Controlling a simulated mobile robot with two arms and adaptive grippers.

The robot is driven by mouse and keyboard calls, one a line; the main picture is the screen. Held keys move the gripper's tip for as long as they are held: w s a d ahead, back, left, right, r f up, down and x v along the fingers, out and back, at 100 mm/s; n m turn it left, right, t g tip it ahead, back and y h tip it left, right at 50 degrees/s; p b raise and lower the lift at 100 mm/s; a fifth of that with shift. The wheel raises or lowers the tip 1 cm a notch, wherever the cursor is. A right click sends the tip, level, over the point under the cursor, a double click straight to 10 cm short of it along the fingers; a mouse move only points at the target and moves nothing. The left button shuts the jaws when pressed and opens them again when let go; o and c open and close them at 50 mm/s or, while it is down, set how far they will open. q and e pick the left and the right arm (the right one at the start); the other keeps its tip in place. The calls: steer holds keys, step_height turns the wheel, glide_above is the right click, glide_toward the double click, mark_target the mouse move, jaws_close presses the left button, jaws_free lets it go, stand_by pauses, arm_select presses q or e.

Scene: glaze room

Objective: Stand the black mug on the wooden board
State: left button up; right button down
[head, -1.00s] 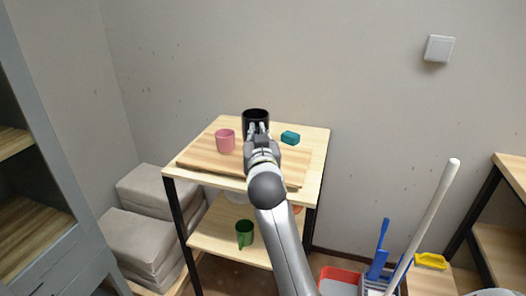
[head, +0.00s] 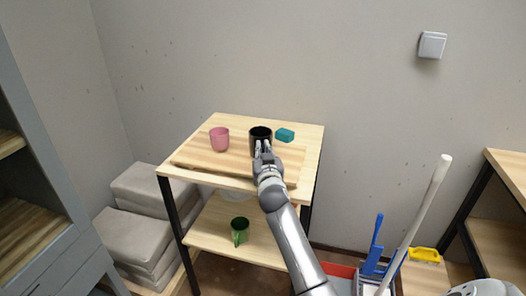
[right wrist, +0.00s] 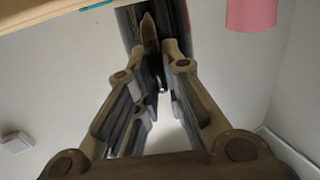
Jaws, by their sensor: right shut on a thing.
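The black mug (head: 261,133) is upright over the wooden board (head: 205,160), to the right of the pink mug. My right gripper (head: 264,149) is shut on the black mug from the near side and hides its lower front. I cannot tell whether the mug's base touches the board. In the right wrist view the black mug (right wrist: 128,22) is a dark shape between the fingertips, partly hidden by them. My left gripper is not in view.
The pink mug (head: 219,139) stands on the board's left part. A green mug (head: 240,230) is on the shelf below. A broom handle (head: 425,205) rises at the right.

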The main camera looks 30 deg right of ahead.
steer(key=shift+r, duration=0.1)
steer(key=shift+f, duration=0.2)
steer(key=c, duration=1.5)
jaws_free()
steer(key=shift+r, duration=0.25)
steer(key=shift+s+a+f, duration=0.15)
steer(key=shift+s+f, duration=0.05)
steer(key=shift+s, duration=0.05)
steer(key=b+v, duration=0.1)
steer(key=v, duration=1)
steer(key=shift+s, duration=0.25)
